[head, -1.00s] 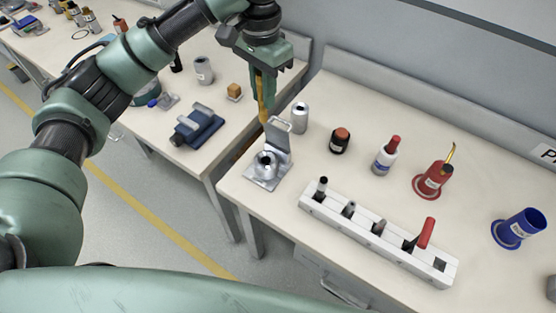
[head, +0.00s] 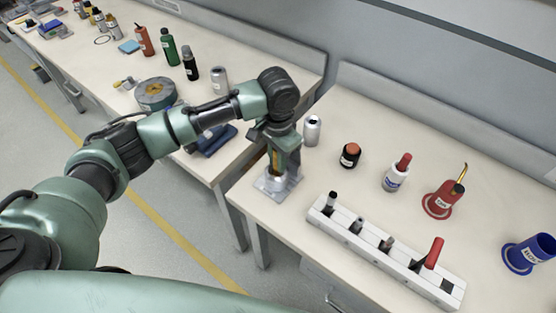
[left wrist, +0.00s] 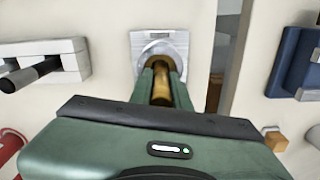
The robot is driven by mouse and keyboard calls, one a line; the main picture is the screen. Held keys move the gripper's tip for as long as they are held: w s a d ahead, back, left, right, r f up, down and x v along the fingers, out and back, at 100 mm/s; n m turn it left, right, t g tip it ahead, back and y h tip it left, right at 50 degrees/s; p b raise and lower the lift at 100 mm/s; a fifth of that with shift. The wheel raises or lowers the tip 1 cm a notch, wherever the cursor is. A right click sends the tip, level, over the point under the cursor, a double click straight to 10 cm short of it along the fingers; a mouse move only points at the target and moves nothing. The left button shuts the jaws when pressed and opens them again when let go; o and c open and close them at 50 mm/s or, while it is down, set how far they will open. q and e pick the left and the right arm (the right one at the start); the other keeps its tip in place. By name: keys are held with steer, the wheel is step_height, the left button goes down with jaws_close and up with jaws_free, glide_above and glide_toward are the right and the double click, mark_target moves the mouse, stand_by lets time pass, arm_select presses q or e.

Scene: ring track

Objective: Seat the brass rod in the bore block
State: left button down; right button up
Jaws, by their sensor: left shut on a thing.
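The bore block (head: 267,189) is a silver metal piece with a square base, near the left edge of the right-hand bench. It also shows at the top middle of the left wrist view (left wrist: 143,42). The brass rod (head: 274,160) is upright in my left gripper (head: 275,168), which is shut on it close above the block. In the left wrist view the rod (left wrist: 161,90) shows between the fingers, in line with the block's round middle. The fingers hide the rod's lower end and the bore, so I cannot tell whether the tip is inside. My right gripper is not in view.
A white slotted rack (head: 390,262) stands in front and right. A silver can (head: 312,130) stands just behind the block, then a black jar (head: 350,156), a glue bottle (head: 396,173), a red cup (head: 440,200) and a blue cup (head: 528,254). A gap separates the benches.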

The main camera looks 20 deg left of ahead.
arm_select(q)
steer(key=shift+f, duration=0.45)
steer(key=c, duration=1.3)
jaws_free()
steer(key=shift+f, duration=0.15)
step_height(320, 180, up, 12)
steer(key=shift+r+b, duration=0.15)
steer(key=shift+b, duration=0.65)
steer(key=shift+s, duration=0.1)
